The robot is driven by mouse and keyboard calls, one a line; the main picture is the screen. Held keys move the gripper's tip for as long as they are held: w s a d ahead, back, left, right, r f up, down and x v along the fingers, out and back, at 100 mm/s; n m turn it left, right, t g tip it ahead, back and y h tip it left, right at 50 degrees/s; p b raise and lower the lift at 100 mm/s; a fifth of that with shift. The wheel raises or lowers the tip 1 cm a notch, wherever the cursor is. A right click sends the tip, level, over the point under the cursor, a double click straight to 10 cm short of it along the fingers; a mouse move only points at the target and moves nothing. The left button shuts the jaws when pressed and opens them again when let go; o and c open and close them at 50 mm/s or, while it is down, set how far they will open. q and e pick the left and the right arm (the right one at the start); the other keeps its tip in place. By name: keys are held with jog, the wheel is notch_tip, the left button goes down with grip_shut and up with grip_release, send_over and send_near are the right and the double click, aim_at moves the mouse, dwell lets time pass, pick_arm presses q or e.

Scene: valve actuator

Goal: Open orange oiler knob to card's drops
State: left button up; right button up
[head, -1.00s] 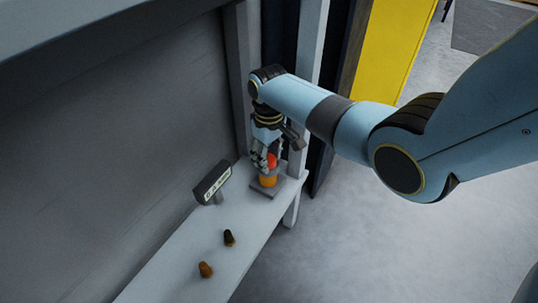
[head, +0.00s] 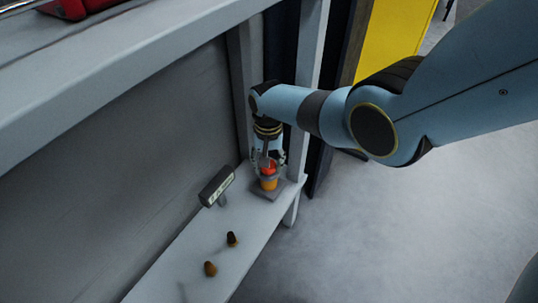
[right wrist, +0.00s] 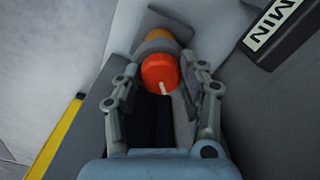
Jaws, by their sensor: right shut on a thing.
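The oiler (head: 268,183) stands on a grey base plate near the far end of the white shelf, with an orange body and a red-orange knob (head: 268,169) on top. In the right wrist view the knob (right wrist: 160,71) shows a pale pointer line on its face. My right gripper (head: 267,165) comes down over the knob, and its fingers (right wrist: 162,80) are shut on the two sides of it. The card (head: 217,186) stands on a small stand to the left of the oiler; its text is too small to read in the head view. In the right wrist view part of it (right wrist: 272,30) reads "MIN". My left gripper is not in view.
Two small knob-like pieces, one dark (head: 232,239) and one brown (head: 210,269), lie on the shelf (head: 190,252) nearer to me. A grey post (head: 310,80) stands close behind the oiler. An upper shelf overhangs at left.

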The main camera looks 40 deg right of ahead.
jog(key=m, duration=0.2)
jog(key=shift+m, duration=0.3)
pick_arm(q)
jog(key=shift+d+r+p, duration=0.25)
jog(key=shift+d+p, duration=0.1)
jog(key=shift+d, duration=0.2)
pick_arm(e)
jog(key=shift+w+m, duration=0.1)
jog(key=shift+m, duration=1)
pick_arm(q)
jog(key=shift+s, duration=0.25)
